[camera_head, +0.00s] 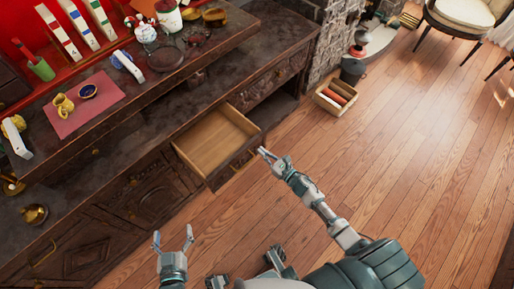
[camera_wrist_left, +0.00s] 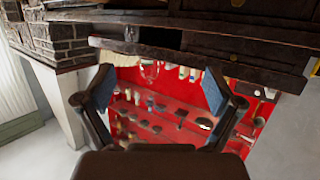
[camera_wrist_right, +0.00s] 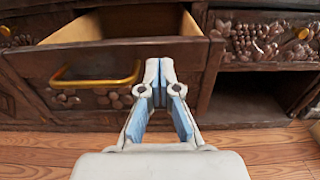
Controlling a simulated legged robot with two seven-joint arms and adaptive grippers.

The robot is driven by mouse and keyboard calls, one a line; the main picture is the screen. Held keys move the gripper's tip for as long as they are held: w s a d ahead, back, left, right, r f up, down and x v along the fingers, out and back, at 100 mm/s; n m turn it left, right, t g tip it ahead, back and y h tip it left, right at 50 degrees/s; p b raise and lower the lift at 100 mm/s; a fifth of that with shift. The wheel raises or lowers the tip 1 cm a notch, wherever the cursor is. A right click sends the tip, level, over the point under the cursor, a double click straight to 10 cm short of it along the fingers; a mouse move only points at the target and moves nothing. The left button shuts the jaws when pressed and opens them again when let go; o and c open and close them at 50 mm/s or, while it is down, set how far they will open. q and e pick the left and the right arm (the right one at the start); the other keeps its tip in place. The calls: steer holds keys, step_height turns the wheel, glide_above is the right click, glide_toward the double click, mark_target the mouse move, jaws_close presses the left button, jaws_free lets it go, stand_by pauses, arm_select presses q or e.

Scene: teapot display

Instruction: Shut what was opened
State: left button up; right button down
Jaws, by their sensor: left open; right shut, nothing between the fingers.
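One drawer (camera_head: 216,142) of the dark carved wooden cabinet (camera_head: 128,194) is pulled out, and its pale inside looks empty. In the right wrist view the drawer front (camera_wrist_right: 115,75) shows a brass handle (camera_wrist_right: 95,77). My right gripper (camera_head: 264,153) is shut and empty at the right end of the drawer front; in the right wrist view its fingertips (camera_wrist_right: 160,68) overlap that front, right of the handle. I cannot tell whether they touch it. My left gripper (camera_head: 173,238) is open and empty, in front of the cabinet and left of the drawer.
Teapots, a pink mat (camera_head: 84,104) and boxes stand on the cabinet top. A compartment (camera_head: 268,112) right of the drawer is open. A wooden crate (camera_head: 335,97) and a dark bucket (camera_head: 352,70) stand on the floor beyond. The wooden floor (camera_head: 400,150) on the right is clear.

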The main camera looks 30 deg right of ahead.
mark_target(253, 144)
steer(key=shift+x, duration=1.55)
arm_select(q)
steer(key=shift+w+d+r+t, duration=0.3)
steer(key=shift+r+t, duration=0.2)
steer(key=shift+r, duration=0.1)
arm_select(e)
steer(key=shift+d, duration=0.1)
steer(key=shift+w, duration=0.15)
